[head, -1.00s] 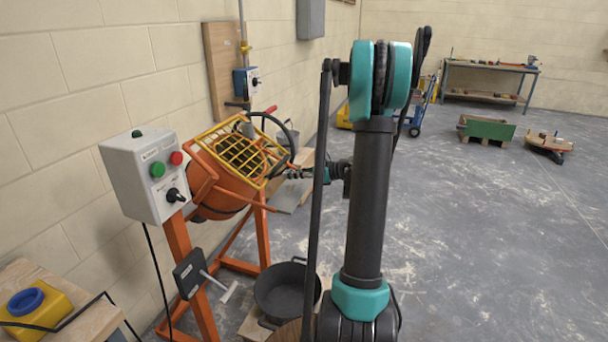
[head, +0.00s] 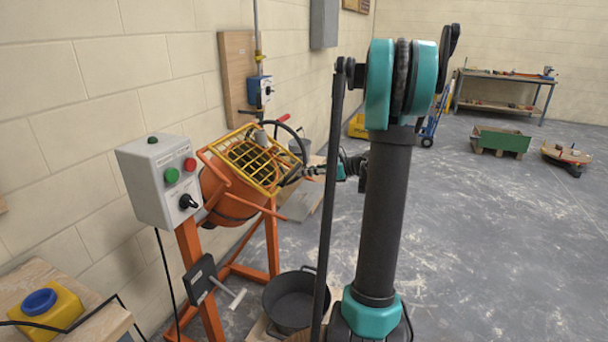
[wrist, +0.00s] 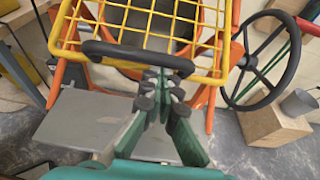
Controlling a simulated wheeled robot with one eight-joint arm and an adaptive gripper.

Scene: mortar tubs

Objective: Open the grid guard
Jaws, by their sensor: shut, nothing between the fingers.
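The grid guard (head: 268,174) is a yellow wire grid in a yellow frame over the mouth of the orange mixer drum (head: 226,204). It slants with the drum and looks closed. In the wrist view the guard (wrist: 205,42) fills the upper part, with a thick black handle (wrist: 137,57) along its near edge. My gripper (wrist: 163,84) is shut and empty, its fingertips at the handle's lower edge right of its middle. I cannot tell whether they touch it.
A black handwheel (wrist: 262,62) stands right of the guard. The grey control box (head: 160,182) is left of the mixer. A black tub (head: 294,300) sits below the drum. A wall lies behind; open floor (head: 480,230) spreads right.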

